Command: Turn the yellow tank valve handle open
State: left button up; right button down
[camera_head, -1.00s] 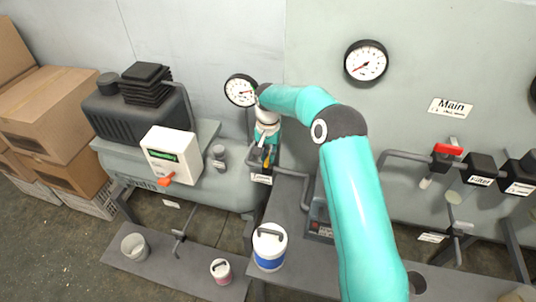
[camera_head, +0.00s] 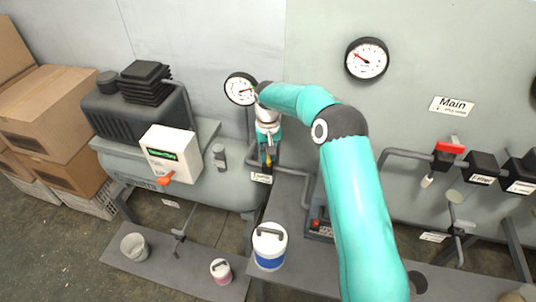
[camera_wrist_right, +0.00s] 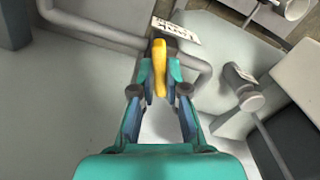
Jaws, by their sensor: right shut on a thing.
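The yellow tank valve handle (camera_head: 268,161) is at the pipe right of the tank, small and partly hidden by my gripper in the head view. In the right wrist view the yellow handle (camera_wrist_right: 159,60) stands lengthwise between the fingers. My right gripper (camera_head: 266,156) reaches down to it from the wall side. In the wrist view the fingertips of this gripper (camera_wrist_right: 160,70) press on both sides of the handle, so it is shut on it. A white label (camera_wrist_right: 176,30) is just beyond the handle. My left gripper is not in view.
Grey pipes (camera_wrist_right: 95,30) run close beside the handle. The tank (camera_head: 120,165) with a white switch box (camera_head: 172,147) stands to the left. A round gauge (camera_head: 241,89) is near my wrist, another (camera_head: 367,59) higher right. A red-handled valve (camera_head: 450,147) is at right.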

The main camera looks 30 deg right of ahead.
jog(key=n, duration=1.3)
jog(key=shift+r, duration=0.1)
jog(key=shift+w+n, duration=0.1)
jog(key=shift+n, duration=0.2)
jog(key=c, duration=1.2)
grip_release()
notch_tip(320, 180, up, 12)
jog(key=shift+f, duration=0.1)
jog(key=shift+f, duration=0.1)
